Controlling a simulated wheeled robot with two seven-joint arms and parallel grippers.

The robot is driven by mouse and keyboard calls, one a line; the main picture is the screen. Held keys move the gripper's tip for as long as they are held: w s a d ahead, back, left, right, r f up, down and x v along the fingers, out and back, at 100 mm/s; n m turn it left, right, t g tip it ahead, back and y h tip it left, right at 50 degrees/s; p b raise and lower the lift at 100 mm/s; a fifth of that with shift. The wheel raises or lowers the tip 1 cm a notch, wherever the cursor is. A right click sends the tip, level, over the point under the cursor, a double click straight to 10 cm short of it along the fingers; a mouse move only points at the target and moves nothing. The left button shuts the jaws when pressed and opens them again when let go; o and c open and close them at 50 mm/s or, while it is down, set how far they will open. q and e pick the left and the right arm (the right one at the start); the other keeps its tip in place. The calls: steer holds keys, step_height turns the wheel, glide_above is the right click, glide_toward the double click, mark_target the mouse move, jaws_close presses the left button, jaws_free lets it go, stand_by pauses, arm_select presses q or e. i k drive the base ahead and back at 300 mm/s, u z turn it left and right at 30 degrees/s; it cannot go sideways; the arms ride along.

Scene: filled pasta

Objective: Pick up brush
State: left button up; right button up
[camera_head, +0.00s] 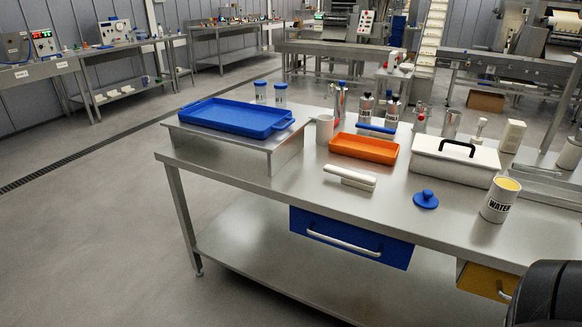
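A white, long block-like item (350,177) that looks like a brush lies on the steel table (300,193), in front of the orange tray. Its details are too small to be sure. Neither gripper shows in the head view. A dark rounded part at the bottom right corner seems to be mine, with no fingers visible.
A blue tray (238,117) sits on a raised steel stand (285,150) at left. Around the brush are an orange tray (363,148), a white lidded box (454,166), a blue knobbed lid (426,199) and a WATER container (499,203). The table's front edge is clear.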

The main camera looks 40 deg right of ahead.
mark_target(358, 180)
steer(key=u, duration=0.1)
steer(key=i, duration=0.95)
steer(key=z, duration=0.3)
